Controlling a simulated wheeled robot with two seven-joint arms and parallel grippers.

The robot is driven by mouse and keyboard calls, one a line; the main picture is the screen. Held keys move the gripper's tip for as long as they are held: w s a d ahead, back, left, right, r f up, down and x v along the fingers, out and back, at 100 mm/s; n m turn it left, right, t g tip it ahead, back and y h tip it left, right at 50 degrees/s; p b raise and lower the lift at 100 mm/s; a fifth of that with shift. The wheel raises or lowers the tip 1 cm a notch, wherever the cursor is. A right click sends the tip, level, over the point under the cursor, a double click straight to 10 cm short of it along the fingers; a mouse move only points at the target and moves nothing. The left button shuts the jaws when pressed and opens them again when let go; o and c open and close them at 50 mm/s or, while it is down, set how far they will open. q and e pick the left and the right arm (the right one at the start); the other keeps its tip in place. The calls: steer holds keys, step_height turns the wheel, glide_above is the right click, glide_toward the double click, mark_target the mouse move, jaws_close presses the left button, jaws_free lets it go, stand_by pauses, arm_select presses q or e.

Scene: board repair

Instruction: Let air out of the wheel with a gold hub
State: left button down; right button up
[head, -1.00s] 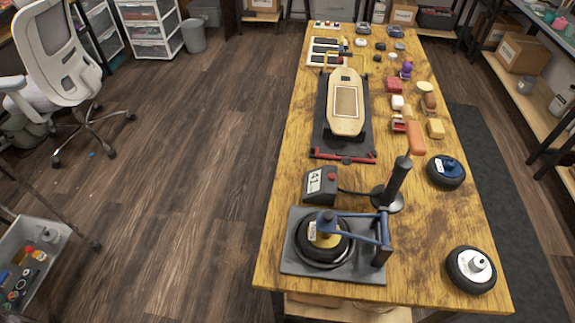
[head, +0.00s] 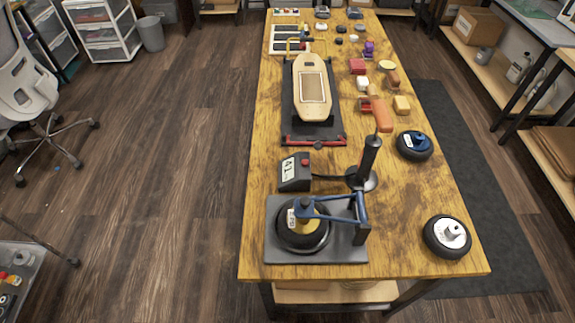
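The wheel with a gold hub (head: 290,236) lies flat on a dark grey base plate (head: 342,252) at the near left of the table. A blue clamp arm (head: 335,213) reaches over its hub, and a white label shows on the hub. A grey gauge box (head: 294,173) with a small display and a red button sits just behind the plate. A black upright pump handle (head: 368,157) stands beside the gauge. The digits on the display are too small to read surely. Neither of my grippers is in view.
A wheel with a white hub (head: 447,237) lies at the near right, and one with a blue hub (head: 414,146) behind it. A skateboard deck (head: 311,116) rests on a black stand. The table (head: 400,200) is bare between pump and right wheels.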

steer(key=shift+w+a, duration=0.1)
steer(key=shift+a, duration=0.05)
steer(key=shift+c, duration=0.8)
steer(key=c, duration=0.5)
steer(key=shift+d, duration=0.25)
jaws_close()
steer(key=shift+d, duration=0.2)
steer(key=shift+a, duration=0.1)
